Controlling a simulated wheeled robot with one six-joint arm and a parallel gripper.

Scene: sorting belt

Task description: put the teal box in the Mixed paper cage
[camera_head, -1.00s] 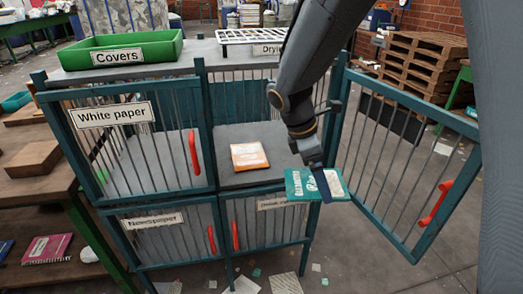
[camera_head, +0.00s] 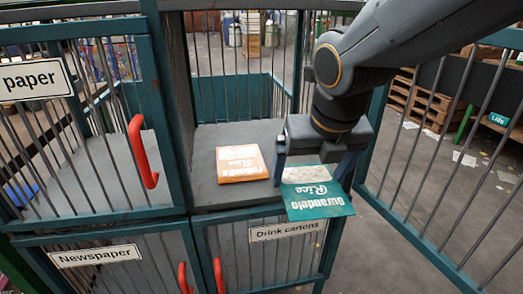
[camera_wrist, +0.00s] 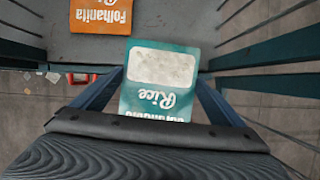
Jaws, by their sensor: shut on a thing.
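The teal box (camera_head: 318,208), a flat pack printed "Gurandelo Rice", is held between the fingers of my gripper (camera_head: 314,172). In the wrist view the teal box (camera_wrist: 160,98) lies between the two fingers (camera_wrist: 160,85). It is at the front opening of the upper right cage (camera_head: 205,199), near the floor's front edge and to the right of an orange box. That cage is open, its door (camera_head: 440,150) swung out to the right. I see no "Mixed paper" label, so I cannot tell from a label which cage this is.
The orange box (camera_head: 241,163) lies flat on the open cage's grey floor, with bare floor around it. A closed cage (camera_head: 160,120) labelled "paper" in part is at left. Below are the Newspaper (camera_head: 96,256) and Drink cartons (camera_head: 287,230) cages. Pallets (camera_head: 425,100) stand behind right.

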